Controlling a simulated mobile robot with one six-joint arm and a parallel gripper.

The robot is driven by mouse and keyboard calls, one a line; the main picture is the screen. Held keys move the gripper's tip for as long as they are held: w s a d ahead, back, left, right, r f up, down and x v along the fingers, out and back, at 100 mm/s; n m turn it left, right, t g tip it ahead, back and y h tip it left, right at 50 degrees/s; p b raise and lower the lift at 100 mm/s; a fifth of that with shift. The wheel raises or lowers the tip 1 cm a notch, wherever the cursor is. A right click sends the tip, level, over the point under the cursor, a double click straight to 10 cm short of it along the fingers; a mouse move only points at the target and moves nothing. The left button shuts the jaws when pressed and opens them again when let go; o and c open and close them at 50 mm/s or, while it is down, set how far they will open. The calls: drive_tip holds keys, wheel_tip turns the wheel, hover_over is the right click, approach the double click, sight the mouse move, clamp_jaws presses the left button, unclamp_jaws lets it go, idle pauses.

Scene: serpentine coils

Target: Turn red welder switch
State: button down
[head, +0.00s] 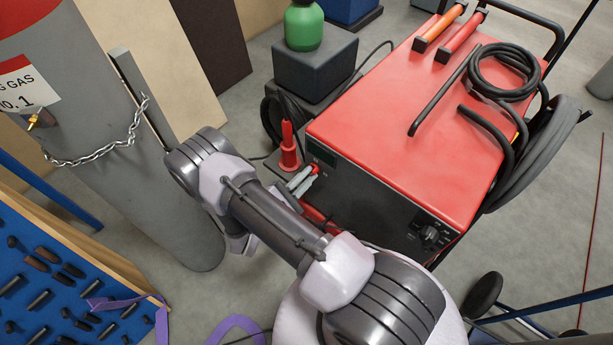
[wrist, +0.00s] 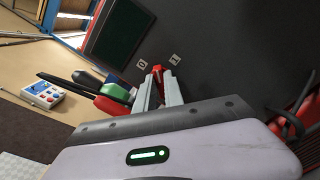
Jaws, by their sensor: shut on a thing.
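The welder (head: 385,120) is a red-topped box with a dark front panel (head: 365,195). Its red switch (head: 314,168) sits on the left part of that panel and is partly hidden by my fingers. My gripper (head: 304,179) is at the panel, shut on the switch. In the wrist view, my gripper (wrist: 160,92) has its two pale fingers on either side of the red switch (wrist: 157,72). White 0 (wrist: 142,64) and 1 (wrist: 174,59) marks show just beyond the switch, left and right. The switch's exact angle is hard to tell.
A red cone-shaped piece (head: 289,147) stands just left of the panel. A black knob (head: 431,234) is on the panel's right. Black cable coils (head: 503,72) lie on top. A grey gas cylinder (head: 140,150) with a chain stands left of my arm.

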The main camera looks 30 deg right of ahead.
drive_tip(key=shift+s+f+m+b, duration=0.15)
drive_tip(key=shift+m+b, duration=0.15)
drive_tip(key=shift+m, duration=2.15)
drive_tip(key=shift+w+f+m+b, duration=0.1)
drive_tip(key=shift+m+b, duration=0.15)
drive_tip(key=shift+m, duration=2.2)
drive_tip(key=c, duration=1.4)
unclamp_jaws()
drive_tip(key=shift+c, duration=0.2)
drive_tip(key=p+v, duration=0.3)
drive_tip(key=v, duration=1.4)
drive_tip(key=shift+a, duration=0.2)
drive_tip(key=shift+s+r, duration=0.1)
drive_tip(key=shift+r, duration=0.05)
